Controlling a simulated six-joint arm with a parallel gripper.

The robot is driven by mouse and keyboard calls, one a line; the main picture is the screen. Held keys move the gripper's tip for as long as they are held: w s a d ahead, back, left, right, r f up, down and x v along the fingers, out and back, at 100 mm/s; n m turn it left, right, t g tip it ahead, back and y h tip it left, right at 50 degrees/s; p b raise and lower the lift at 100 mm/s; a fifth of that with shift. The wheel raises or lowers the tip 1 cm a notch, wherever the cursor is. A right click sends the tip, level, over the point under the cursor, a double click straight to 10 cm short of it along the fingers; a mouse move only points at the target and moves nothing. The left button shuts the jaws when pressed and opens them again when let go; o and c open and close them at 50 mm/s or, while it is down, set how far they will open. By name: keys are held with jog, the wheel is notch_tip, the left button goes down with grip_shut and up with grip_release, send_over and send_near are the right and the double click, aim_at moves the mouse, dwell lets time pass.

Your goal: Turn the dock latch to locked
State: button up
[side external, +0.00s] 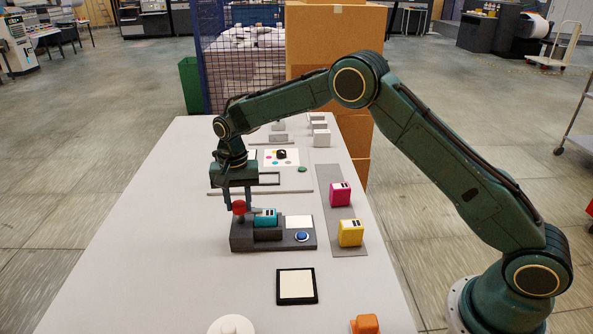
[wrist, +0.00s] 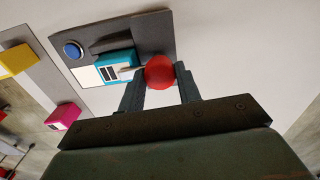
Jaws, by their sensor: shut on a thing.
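The dark grey dock (side external: 272,243) sits on the table below my gripper. It holds a cyan cartridge (side external: 265,217), a white panel (side external: 299,222) and a blue button (side external: 302,236). The latch's red knob (side external: 239,207) is at the dock's left end in the side view. My gripper (side external: 243,205) points down there. In the wrist view my gripper (wrist: 160,80) is shut on the red knob (wrist: 159,72), with a finger on each side. The latch's lever is mostly hidden, so I cannot tell how far it is turned.
A magenta cartridge (side external: 340,194) and a yellow cartridge (side external: 350,233) stand on a grey strip (side external: 330,180) right of the dock. A black-framed white pad (side external: 297,286), a white round object (side external: 231,325) and an orange object (side external: 366,324) are nearer the front.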

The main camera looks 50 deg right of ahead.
aim_at(239, 203)
jog(key=shift+r+m, duration=0.1)
jog(key=shift+m, duration=0.3)
jog(key=o, duration=1)
jog(key=shift+c, duration=0.2)
notch_tip(239, 203, up, 14)
dwell(0.5)
